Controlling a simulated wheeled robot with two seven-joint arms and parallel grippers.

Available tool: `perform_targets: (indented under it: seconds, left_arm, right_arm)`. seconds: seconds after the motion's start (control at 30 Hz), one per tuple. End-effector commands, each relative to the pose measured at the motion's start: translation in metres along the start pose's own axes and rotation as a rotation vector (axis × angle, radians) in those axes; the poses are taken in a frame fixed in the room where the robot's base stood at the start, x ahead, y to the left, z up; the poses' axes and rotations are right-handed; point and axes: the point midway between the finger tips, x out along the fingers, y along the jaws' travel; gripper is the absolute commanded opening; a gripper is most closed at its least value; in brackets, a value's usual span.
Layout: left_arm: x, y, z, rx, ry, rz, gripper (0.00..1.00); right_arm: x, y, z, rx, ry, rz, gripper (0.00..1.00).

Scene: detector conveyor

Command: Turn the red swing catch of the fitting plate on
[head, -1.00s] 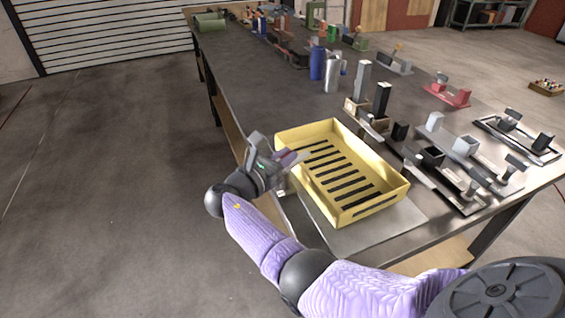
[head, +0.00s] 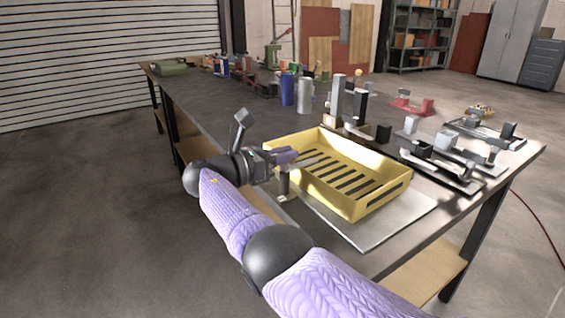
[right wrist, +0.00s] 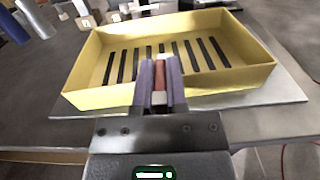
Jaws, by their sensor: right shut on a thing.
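My right gripper (head: 297,157) is at the near left edge of the table, beside the yellow tray's left wall, with its purple fingers pointing toward the tray. In the right wrist view its fingers (right wrist: 160,83) are shut on a red-brown piece (right wrist: 160,76) with pale ends. I cannot tell whether this piece is the red swing catch. A small metal bracket (head: 284,187) stands just below the gripper in the head view. I cannot make out the fitting plate for certain. My left gripper is not in view.
The slotted yellow tray (head: 356,207) rests on a grey sheet (head: 372,238) at the table's near end. Fixtures with upright posts crowd the right side, with a red fixture (head: 411,106) behind. A blue cylinder (head: 288,90) and a silver cylinder (head: 305,96) stand farther back.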

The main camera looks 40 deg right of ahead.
Motion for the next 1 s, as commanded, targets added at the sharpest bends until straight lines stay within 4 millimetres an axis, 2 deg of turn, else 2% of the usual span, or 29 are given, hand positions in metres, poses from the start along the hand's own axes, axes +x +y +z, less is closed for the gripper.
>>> perform_targets:
  seconds: [0.27,0.3,0.47,0.77,0.87,1.0]
  left_arm:
    - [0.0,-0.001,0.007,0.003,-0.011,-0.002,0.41]
    - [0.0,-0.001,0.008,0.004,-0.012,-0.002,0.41]
    - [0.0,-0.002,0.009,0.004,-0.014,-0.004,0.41]
    - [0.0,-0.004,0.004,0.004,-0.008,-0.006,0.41]
    - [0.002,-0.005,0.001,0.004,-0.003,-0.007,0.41]
    - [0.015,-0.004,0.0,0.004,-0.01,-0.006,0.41]
  right_arm:
    - [0.0,0.0,-0.001,-0.002,0.005,-0.001,0.0]
    - [0.0,0.0,-0.001,-0.002,0.005,-0.001,0.18]
    - [0.0,0.0,-0.001,-0.002,0.004,0.0,0.51]
    - [-0.003,0.0,-0.001,-0.001,0.003,0.001,0.51]
    - [-0.021,0.001,-0.001,-0.003,0.003,0.004,0.51]
    - [-0.058,0.001,-0.006,-0.003,0.002,0.004,0.51]
